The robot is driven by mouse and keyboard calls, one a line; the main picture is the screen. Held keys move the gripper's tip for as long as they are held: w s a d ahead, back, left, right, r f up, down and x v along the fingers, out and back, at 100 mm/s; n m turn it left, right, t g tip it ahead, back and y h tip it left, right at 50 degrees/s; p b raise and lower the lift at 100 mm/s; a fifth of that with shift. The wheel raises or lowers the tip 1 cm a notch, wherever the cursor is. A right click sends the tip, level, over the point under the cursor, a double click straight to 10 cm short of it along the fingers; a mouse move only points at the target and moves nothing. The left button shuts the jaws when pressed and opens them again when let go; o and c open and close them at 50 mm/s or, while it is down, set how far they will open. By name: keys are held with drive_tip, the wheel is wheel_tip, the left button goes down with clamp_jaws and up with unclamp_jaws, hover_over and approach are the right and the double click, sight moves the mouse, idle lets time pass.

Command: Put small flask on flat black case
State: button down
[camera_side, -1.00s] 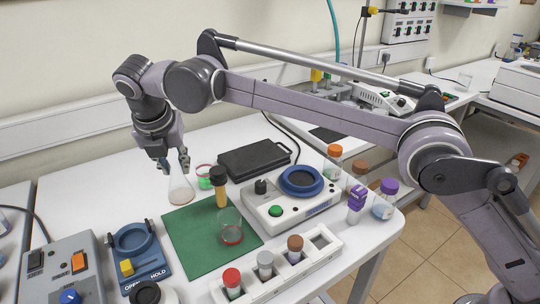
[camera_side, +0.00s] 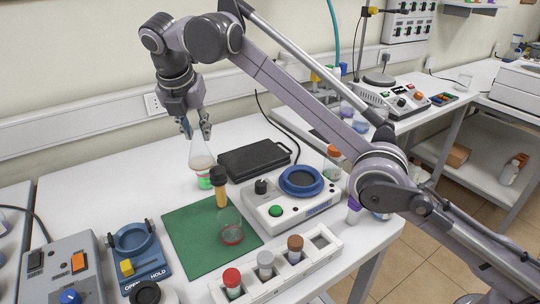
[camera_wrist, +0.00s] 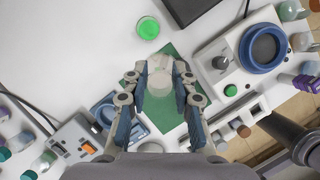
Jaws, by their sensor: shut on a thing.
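The small flask (camera_side: 201,158) is clear and conical, with a little pale liquid at its bottom. My gripper (camera_side: 196,134) is shut on its neck and holds it upright in the air, left of the flat black case. In the wrist view the flask (camera_wrist: 160,72) sits between my gripper's fingers (camera_wrist: 158,92). The flat black case (camera_side: 255,160) lies closed on the white table with its top bare. In the wrist view a corner of the case (camera_wrist: 192,8) shows at the top edge.
A green-bottomed container (camera_side: 204,182) stands below the flask. A device with a blue ring (camera_side: 301,180) is right of the mat. The table's back left is clear.

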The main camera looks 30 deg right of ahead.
drive_tip(key=shift+w+d+r+m, duration=0.15)
drive_tip(key=shift+d+m, duration=0.25)
drive_tip(key=shift+d, duration=0.4)
drive_tip(key=s+d+m+g+h, duration=0.1)
drive_tip(key=s+d+m+g, duration=0.1)
drive_tip(key=d+m, duration=0.5)
drive_tip(key=s+d+m+g+h, duration=0.1)
drive_tip(key=s+d+m+g, duration=0.15)
drive_tip(key=d+m, duration=0.4)
drive_tip(key=s+d+r+m+g+y, duration=0.1)
drive_tip(key=s+d+m+g+y, duration=0.35)
drive_tip(key=s+d+m, duration=0.85)
drive_tip(key=w+d+n+t+h, duration=0.25)
drive_tip(key=w+n+t, duration=0.65)
drive_tip(key=w+n, duration=1.65)
drive_tip(key=w+a+f+n, duration=0.1)
drive_tip(key=a+f+n, duration=0.3)
drive_tip(key=a+f, duration=0.6)
drive_tip(key=shift+w+f+y, duration=0.3)
drive_tip(key=shift+f+y, duration=0.05)
drive_tip(key=shift+y, duration=0.05)
